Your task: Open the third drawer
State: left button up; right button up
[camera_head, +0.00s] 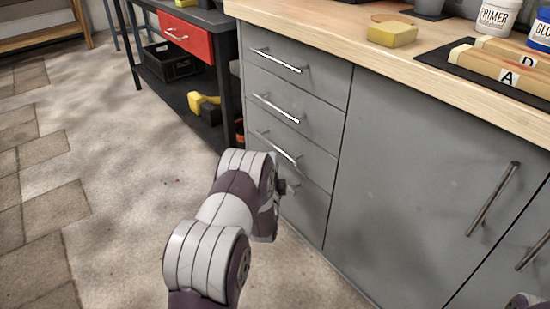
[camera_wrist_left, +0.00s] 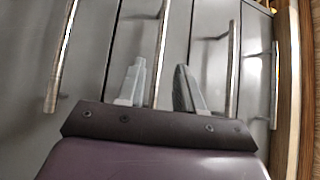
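The third drawer (camera_head: 315,165) from the top is shut, flush in the grey cabinet's left column. Its bar handle (camera_head: 277,147) is visible in the head view. My left gripper (camera_head: 283,187) is in front of the lower drawers, its fingers small and partly hidden by my wrist. In the left wrist view my left gripper (camera_wrist_left: 160,66) is open, fingers apart and empty. The third drawer's handle (camera_wrist_left: 162,40) appears between the two fingers, running lengthwise with them; I cannot tell whether they reach around it. My right gripper is not in view.
The first (camera_head: 277,60) and second (camera_head: 276,108) handles are above; the fourth (camera_wrist_left: 62,55) shows in the left wrist view. A cabinet door (camera_head: 420,190) is at right. The wooden countertop (camera_head: 340,35) holds a yellow sponge (camera_head: 392,34). Open floor (camera_head: 110,180) lies left.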

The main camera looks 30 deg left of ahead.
aim_at(274, 147)
pick_arm(q)
jog(key=b+x, duration=0.1)
jog(key=x, duration=0.2)
jog(key=b+x, duration=0.1)
jog(key=x, duration=0.2)
jog(key=shift+w+a+f+b, duration=0.15)
jog(key=shift+w+b, duration=0.2)
jog(key=shift+w+a, duration=0.1)
jog(key=shift+w, duration=0.15)
jog(key=shift+r, duration=0.25)
jog(key=shift+c, duration=0.3)
grip_shut()
jog(key=shift+s, duration=0.15)
